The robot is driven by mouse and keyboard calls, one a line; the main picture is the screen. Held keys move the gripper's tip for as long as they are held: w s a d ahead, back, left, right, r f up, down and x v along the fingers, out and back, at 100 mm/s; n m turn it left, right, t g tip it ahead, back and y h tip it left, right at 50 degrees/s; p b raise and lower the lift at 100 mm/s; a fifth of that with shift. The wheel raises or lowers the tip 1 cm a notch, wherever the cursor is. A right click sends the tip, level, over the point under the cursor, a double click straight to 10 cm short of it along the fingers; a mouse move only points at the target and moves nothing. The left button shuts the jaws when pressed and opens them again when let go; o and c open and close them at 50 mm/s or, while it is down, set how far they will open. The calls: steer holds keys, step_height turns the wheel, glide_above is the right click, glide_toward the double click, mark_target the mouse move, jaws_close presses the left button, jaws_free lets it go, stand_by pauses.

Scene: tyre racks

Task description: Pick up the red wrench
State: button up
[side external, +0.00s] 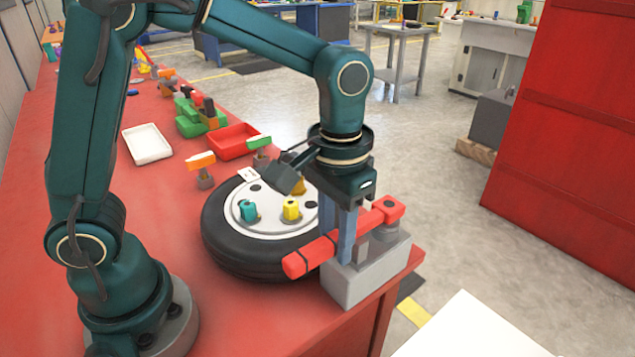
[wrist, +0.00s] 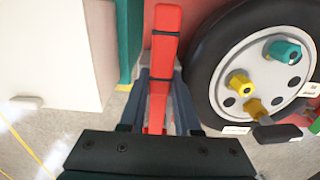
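The red wrench (side external: 312,256) lies level above a grey block (side external: 368,277) at the table's front corner, its head end (side external: 391,207) over a short grey post. Two dark bands cross its handle. In the wrist view the wrench (wrist: 164,50) runs up the middle of the picture. My gripper (side external: 350,255) points straight down with its fingers on either side of the handle. In the wrist view the gripper (wrist: 162,85) has the wrench between its blue-grey fingers. The finger faces lie close to the handle; whether they touch it cannot be made out.
A black-tyred wheel (side external: 234,246) with teal and yellow nuts lies close beside the wrench. A red tray (side external: 233,141), white tray (side external: 147,144) and orange-topped tool (side external: 201,161) lie farther back. A white surface (side external: 470,330) is at front right.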

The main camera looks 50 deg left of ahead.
jaws_close()
steer(key=shift+r, duration=0.5)
step_height(320, 180, up, 4)
steer(key=shift+w+f, duration=0.1)
steer(key=shift+f, duration=0.15)
steer(key=s+a+r, duration=0.1)
steer(key=a+r, duration=0.5)
steer(key=a, duration=0.5)
steer(key=shift+s+a+r, duration=0.3)
steer(key=s+a+f+m, duration=0.2)
steer(key=s+a, duration=0.1)
steer(key=s, duration=0.4)
steer(key=shift+s+a+f, duration=0.15)
steer(key=shift+s+f, duration=0.05)
steer(key=shift+f, duration=0.1)
